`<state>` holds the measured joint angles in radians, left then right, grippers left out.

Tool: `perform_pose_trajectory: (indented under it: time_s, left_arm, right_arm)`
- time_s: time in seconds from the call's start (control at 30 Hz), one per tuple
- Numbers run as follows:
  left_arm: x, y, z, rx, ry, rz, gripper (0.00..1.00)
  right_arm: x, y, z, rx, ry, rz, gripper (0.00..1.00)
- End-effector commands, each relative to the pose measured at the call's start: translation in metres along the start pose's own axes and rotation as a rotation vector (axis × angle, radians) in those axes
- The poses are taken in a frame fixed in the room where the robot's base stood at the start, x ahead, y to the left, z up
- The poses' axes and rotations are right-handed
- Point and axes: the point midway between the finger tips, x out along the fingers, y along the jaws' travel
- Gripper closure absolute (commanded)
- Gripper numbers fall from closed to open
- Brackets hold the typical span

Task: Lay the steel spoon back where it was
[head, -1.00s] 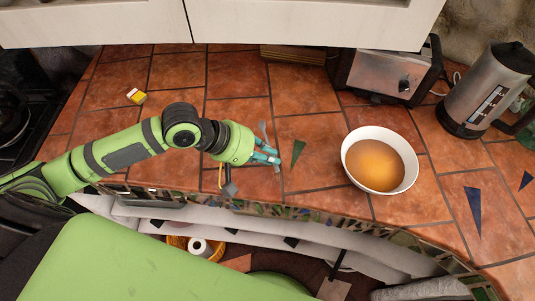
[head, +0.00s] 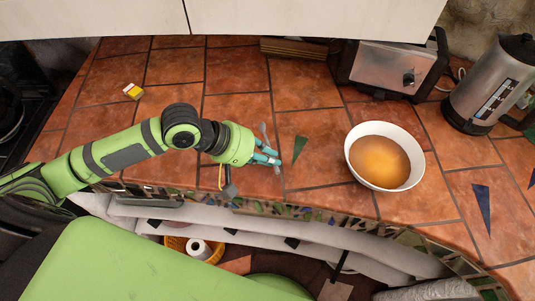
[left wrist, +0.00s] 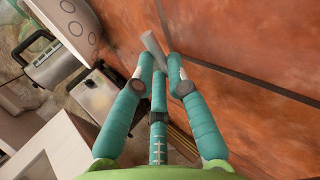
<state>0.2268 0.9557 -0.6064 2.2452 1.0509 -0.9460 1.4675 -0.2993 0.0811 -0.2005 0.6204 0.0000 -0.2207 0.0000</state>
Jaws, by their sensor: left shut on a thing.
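My left gripper (head: 275,158) is low over the tiled counter (head: 330,180), left of the white bowl. Its teal fingers are closed on the steel spoon (head: 263,130), a thin grey shape showing at the fingers in the head view. In the left wrist view a grey end of the spoon (left wrist: 152,44) sticks out between the fingertips (left wrist: 160,70). The rest of the spoon is hidden by the fingers. I cannot tell whether it touches the counter. My right gripper is out of view.
A white bowl (head: 353,160) of amber liquid stands to the right. A toaster (head: 395,68) and a steel kettle (head: 488,85) stand at the back right. A small yellow-and-white box (head: 133,91) lies at the back left. Tiles behind the gripper are clear.

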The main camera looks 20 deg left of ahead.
Motion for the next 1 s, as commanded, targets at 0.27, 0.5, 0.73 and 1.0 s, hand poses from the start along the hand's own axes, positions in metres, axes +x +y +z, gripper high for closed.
perform_pose_trajectory:
  time_s: [0.27, 0.5, 0.73, 1.0]
  left_arm:
    - [0.0045, -0.0043, -0.0002, -0.001, -0.001, 0.000, 1.00]
    - [0.0079, -0.0076, -0.0003, 0.000, -0.001, 0.001, 1.00]
    - [0.0096, -0.0093, -0.0005, 0.001, 0.000, 0.000, 0.57]
    - [0.0098, -0.0102, -0.0005, -0.001, -0.001, -0.002, 0.57]
  right_arm:
    - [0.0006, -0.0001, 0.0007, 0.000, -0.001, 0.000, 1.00]
    - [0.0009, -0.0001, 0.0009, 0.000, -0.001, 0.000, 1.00]
    - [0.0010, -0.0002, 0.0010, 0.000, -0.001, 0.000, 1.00]
    - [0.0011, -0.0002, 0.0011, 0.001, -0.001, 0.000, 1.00]
